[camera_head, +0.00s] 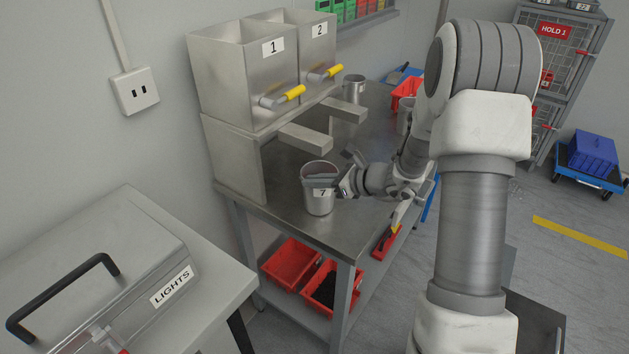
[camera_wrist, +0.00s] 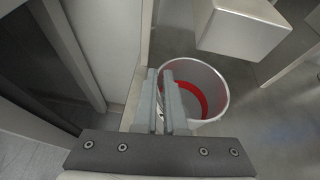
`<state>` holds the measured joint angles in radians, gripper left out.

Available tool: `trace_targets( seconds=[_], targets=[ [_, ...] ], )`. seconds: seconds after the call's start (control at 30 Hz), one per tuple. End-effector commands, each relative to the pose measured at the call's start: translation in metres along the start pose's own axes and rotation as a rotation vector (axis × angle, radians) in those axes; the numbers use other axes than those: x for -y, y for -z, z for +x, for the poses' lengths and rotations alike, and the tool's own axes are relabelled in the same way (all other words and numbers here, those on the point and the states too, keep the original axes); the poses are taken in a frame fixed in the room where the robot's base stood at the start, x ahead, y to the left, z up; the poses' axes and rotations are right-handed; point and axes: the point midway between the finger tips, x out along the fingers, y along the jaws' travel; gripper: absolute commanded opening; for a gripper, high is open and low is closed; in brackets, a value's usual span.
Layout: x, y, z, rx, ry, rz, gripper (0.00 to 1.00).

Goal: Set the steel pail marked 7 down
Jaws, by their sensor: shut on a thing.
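The steel pail marked 7 (camera_head: 318,204) is upright at the near left part of the steel workbench (camera_head: 368,215). My gripper (camera_head: 325,182) reaches in from the right and is shut on the pail's rim. In the wrist view, my fingers (camera_wrist: 166,95) pinch the left side of the pail's wall (camera_wrist: 212,74). A red band shows inside the pail there, and its floor is partly hidden by the fingers. I cannot tell whether the pail's base touches the bench top.
Steel hoppers marked 1 (camera_head: 232,75) and 2 (camera_head: 318,50) with yellow-handled levers stand behind the pail. Red bins (camera_head: 290,262) sit on the lower shelf. A LIGHTS box (camera_head: 150,285) is at front left.

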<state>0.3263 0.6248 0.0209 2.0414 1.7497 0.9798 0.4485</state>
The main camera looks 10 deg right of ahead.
Motion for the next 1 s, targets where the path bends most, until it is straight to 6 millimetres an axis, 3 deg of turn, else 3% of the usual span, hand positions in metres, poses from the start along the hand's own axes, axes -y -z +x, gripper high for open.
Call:
trace_targets(
  seconds=[0.1, 0.13, 0.3, 0.7, 1.0],
  targets=[
    [0.000, 0.004, 0.002, 0.001, 0.000, -0.001, 0.00],
    [0.000, 0.004, 0.002, 0.000, 0.000, 0.000, 0.10],
    [0.000, 0.003, 0.001, -0.001, 0.000, 0.000, 0.38],
    [0.000, -0.003, -0.002, 0.000, 0.000, 0.000, 0.38],
    [0.002, -0.001, -0.063, 0.000, 0.006, 0.000, 0.38]
  ],
)
